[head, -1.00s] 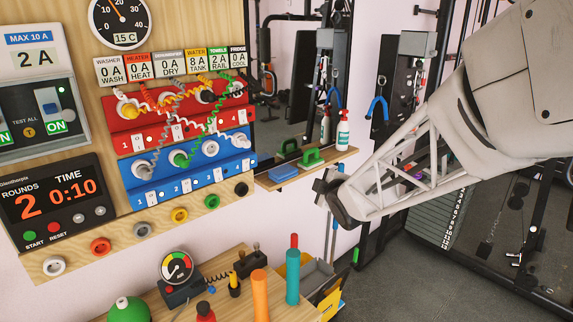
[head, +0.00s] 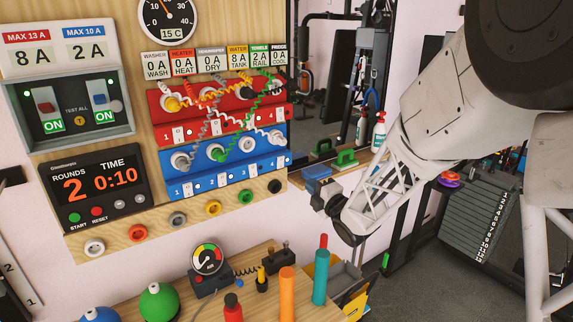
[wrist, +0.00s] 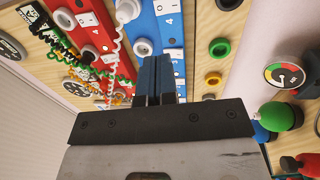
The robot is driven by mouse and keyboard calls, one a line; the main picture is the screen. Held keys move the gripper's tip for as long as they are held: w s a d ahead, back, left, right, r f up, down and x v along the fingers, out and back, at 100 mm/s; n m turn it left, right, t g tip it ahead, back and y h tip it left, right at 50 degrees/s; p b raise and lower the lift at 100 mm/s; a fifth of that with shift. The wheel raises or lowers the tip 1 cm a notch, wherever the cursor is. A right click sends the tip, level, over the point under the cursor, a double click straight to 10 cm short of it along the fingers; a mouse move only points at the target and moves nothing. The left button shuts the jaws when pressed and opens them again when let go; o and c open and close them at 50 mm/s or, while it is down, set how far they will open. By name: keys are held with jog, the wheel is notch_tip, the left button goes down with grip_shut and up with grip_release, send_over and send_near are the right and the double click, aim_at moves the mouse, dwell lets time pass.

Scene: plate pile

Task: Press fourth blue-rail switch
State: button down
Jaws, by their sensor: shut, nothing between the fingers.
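The blue rail (head: 205,160) is on the wooden wall board, below the red rail. It carries white sockets and a row of numbered white switches along its lower face. The fourth blue-rail switch (head: 280,161) is at the rail's right end in the head view. My gripper (head: 318,190) is right of and a little below that end, apart from the board in the picture. In the wrist view my gripper (wrist: 160,66) is shut and empty, its dark fingers overlapping the blue rail (wrist: 170,28) and hiding part of it. Contact cannot be told.
White and coloured cables (head: 240,120) hang across both rails. A row of coloured round buttons (head: 213,208) lies below the blue rail. A shelf with a green-handled item (head: 345,158) and bottles is behind my gripper. A bench with orange and teal cylinders (head: 320,277) stands below.

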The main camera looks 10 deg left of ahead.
aim_at(282, 159)
jog(key=shift+w, duration=0.1)
dwell(0.3)
jog(key=shift+x, duration=6.9)
jog(key=shift+w+a+r, duration=0.1)
jog(key=shift+a, duration=0.05)
jog(key=r+v, duration=0.3)
jog(key=v, duration=1)
jog(key=shift+s+d, duration=0.4)
jog(key=shift+r, duration=0.15)
